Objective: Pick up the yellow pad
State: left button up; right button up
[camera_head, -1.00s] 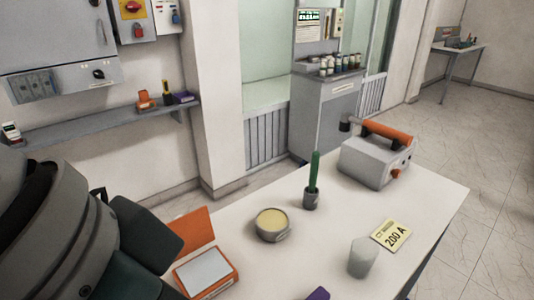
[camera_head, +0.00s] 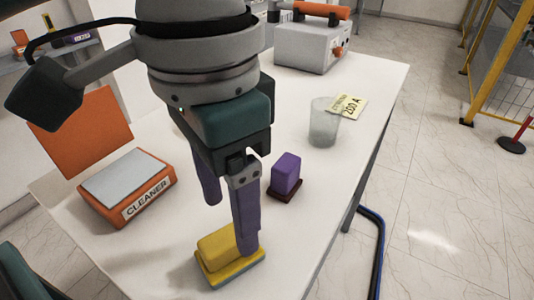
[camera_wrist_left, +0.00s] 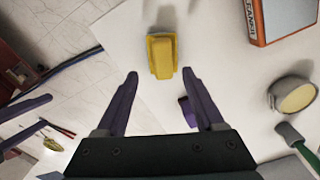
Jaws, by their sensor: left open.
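The yellow pad (camera_head: 218,250), a block on a wider yellow base, lies on the white table near its front edge. It also shows in the left wrist view (camera_wrist_left: 160,56), just beyond the fingertips. My left gripper (camera_head: 230,224) points down beside it, open and empty. One purple finger overlaps the pad's right side in the head view; I cannot tell if it touches. In the left wrist view the gap between the fingertips (camera_wrist_left: 160,75) lines up with the pad. Two purple fingers, likely my right gripper's (camera_wrist_left: 24,122), are cut off at the left edge there.
A purple pad (camera_head: 286,175) stands close to the right of my left gripper. An orange cleaner box (camera_head: 148,207) with raised lid is to the left. A clear cup (camera_head: 324,126), a 200 A card (camera_head: 349,104) and a grey device (camera_head: 306,49) are farther back.

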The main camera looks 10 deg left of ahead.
aim_at(225, 236)
pick_arm(q)
jog(key=f, duration=0.5)
jog(key=shift+a+f+b, duration=0.3)
jog(key=shift+a+f, duration=0.1)
grip_shut()
